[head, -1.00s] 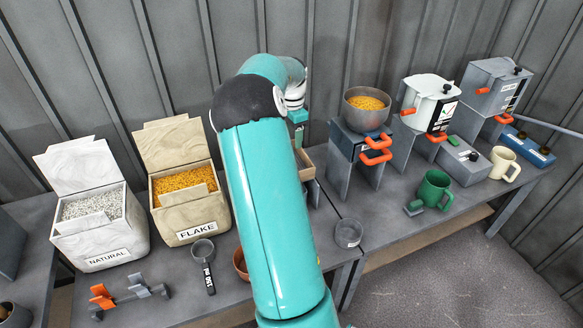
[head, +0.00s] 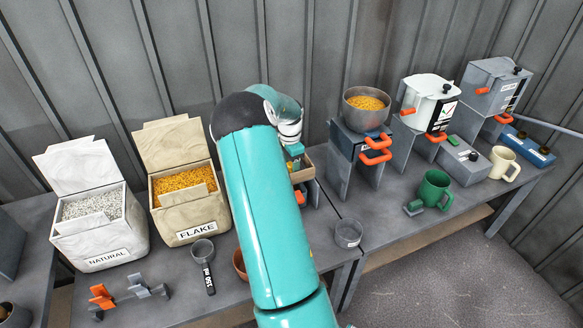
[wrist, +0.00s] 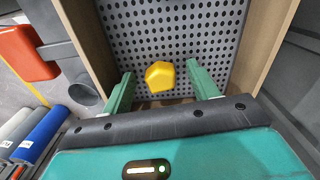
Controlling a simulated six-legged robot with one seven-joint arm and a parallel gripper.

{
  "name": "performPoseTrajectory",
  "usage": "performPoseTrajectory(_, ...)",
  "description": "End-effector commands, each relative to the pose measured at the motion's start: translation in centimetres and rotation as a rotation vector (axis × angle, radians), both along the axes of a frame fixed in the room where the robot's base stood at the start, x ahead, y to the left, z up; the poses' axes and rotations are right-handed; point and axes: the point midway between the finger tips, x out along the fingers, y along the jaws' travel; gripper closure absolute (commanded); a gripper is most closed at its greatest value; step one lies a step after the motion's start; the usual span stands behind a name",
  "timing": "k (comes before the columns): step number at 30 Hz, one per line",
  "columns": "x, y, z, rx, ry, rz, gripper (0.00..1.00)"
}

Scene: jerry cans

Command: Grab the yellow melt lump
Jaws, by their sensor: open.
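The yellow melt lump (wrist: 160,76) lies on the perforated grey floor (wrist: 215,45) of a wooden-sided box in the wrist view. My gripper (wrist: 162,85) is open, its two green fingers apart. The lump shows between and just beyond the fingertips, and I see no contact with either. In the head view the box (head: 303,166) is mostly hidden behind my arm, and a small yellow patch shows beside it; my fingers there are only partly visible.
Wooden walls (wrist: 85,40) flank my gripper on both sides. A steel pot of orange flakes (head: 366,106) stands to the right on a raised stand. Flake (head: 190,215) and natural (head: 100,240) bins stand left. A small grey cup (head: 348,233) sits near the table edge.

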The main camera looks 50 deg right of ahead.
Motion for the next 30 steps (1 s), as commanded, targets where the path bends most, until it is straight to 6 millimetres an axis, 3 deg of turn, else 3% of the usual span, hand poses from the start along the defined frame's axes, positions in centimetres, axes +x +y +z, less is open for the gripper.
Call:
performPoseTrajectory(4,0.0,0.0,0.0,0.000,0.000,0.000,0.42)
performPoseTrajectory(11,0.0,0.0,0.0,0.001,0.000,0.000,0.88)
performPoseTrajectory(23,0.1,0.0,0.5,0.001,-0.001,0.000,0.88)
performPoseTrajectory(30,0.1,0.0,3.4,-0.001,-0.003,0.000,0.88)
